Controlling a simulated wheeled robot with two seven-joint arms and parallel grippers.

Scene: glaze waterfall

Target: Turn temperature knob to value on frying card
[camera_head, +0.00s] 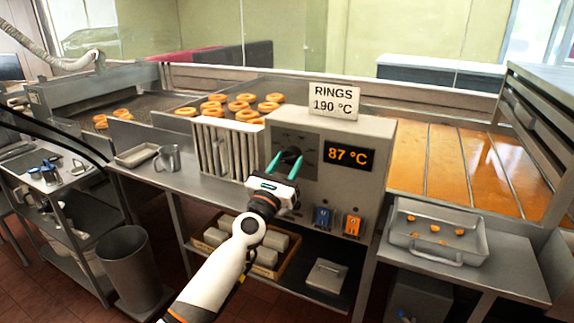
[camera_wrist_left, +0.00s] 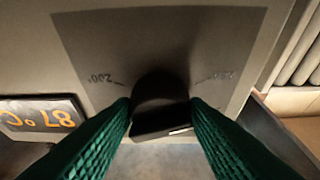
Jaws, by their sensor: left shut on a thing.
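The black temperature knob (camera_head: 291,157) sits on a dark dial plate on the front of the grey control box. My left gripper (camera_head: 286,166) has its two green fingers on either side of the knob. In the left wrist view the knob (camera_wrist_left: 160,105) lies between the fingertips (camera_wrist_left: 160,112), and the gripper is shut on it. Dial marks, one reading 200, show beside it. The display (camera_head: 349,155) reads 87 °C in orange. The frying card (camera_head: 334,100) on top of the box reads RINGS 190 °C. My right gripper is not in view.
Blue (camera_head: 323,218) and orange (camera_head: 353,224) switches sit below the display. Upright metal slats (camera_head: 226,148) stand left of the box. A metal tray (camera_head: 437,233) with small pieces stands at the right. Fried rings (camera_head: 238,103) lie behind.

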